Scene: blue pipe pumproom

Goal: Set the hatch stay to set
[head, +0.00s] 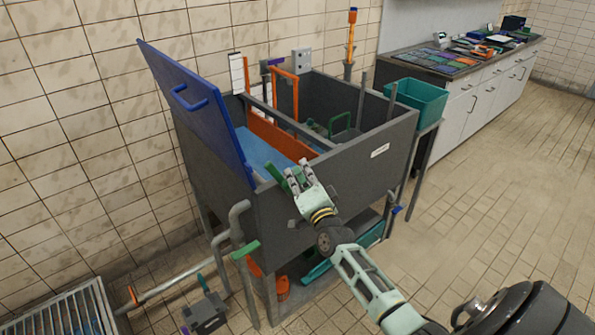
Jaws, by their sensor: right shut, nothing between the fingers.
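A blue hatch (196,105) with a blue handle stands raised and tilted at the left side of a dark grey tank (285,205). A small green piece (277,172) sits at the tank's front rim, close to the hatch's lower end. It looks like the hatch stay, but I cannot be sure, and its setting cannot be read. My right gripper (296,171) is at the front rim, just right of the green piece. It is shut and empty; whether it touches the piece is unclear. My left gripper is out of view.
Orange bars (285,93) and a grey divider stand inside the tank. A teal bin (418,100) is at its right. Grey pipework with a green handle (244,249) stands at the front left. A cabinet (492,95) is at the back right. The floor at right is clear.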

